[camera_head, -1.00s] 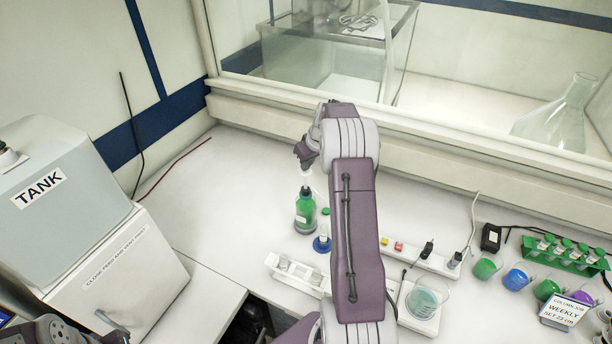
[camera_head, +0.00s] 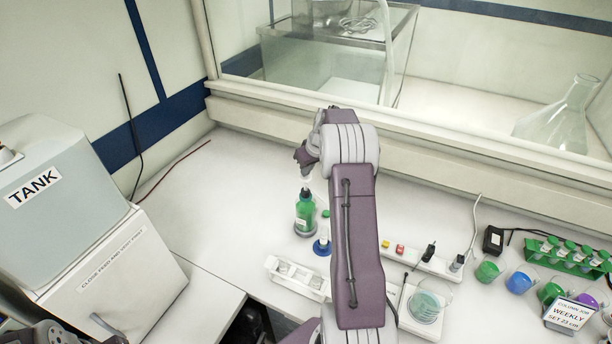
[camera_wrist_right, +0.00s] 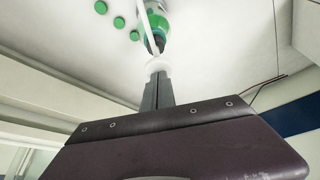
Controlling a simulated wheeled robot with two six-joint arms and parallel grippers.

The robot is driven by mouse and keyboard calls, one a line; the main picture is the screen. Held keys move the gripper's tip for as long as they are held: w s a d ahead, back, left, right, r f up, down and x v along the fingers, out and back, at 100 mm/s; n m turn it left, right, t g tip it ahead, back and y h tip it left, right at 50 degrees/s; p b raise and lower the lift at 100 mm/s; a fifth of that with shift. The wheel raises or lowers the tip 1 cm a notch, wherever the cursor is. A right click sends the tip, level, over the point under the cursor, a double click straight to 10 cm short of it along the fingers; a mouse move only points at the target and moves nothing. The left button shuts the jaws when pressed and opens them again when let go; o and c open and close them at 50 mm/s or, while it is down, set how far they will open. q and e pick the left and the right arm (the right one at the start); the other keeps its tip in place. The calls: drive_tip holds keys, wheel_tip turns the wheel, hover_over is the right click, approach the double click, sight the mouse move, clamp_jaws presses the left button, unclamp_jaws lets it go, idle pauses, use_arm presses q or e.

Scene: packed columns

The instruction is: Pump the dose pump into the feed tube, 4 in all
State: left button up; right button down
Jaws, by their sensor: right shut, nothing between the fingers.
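The dose pump (camera_head: 305,213) is a green bottle with a white pump head, upright on the bench below my right gripper. In the right wrist view, the bottle (camera_wrist_right: 153,22) is at the top, and its white head (camera_wrist_right: 157,66) lies right at the fingertips; I cannot tell whether they touch. My right gripper (camera_head: 304,168) is shut and empty, pointing down; its fingers show in the right wrist view (camera_wrist_right: 157,88). A small tube on a blue base (camera_head: 322,246), likely the feed tube, stands beside the bottle, just right and nearer.
A dish on a scale (camera_head: 425,306), several coloured cups and a green tube rack (camera_head: 565,260) are further right. The tank (camera_head: 60,185) stands left. The bench left of the bottle is clear.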

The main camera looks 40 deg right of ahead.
drive_tip(key=shift+r+p, duration=1.4)
drive_tip(key=shift+r, duration=0.55)
drive_tip(key=shift+f, duration=0.15)
drive_tip(key=shift+f+b, duration=1.6)
drive_tip(key=shift+f, duration=0.3)
drive_tip(key=shift+r+p, duration=1.35)
drive_tip(key=shift+r, duration=0.65)
drive_tip(key=shift+f, duration=0.2)
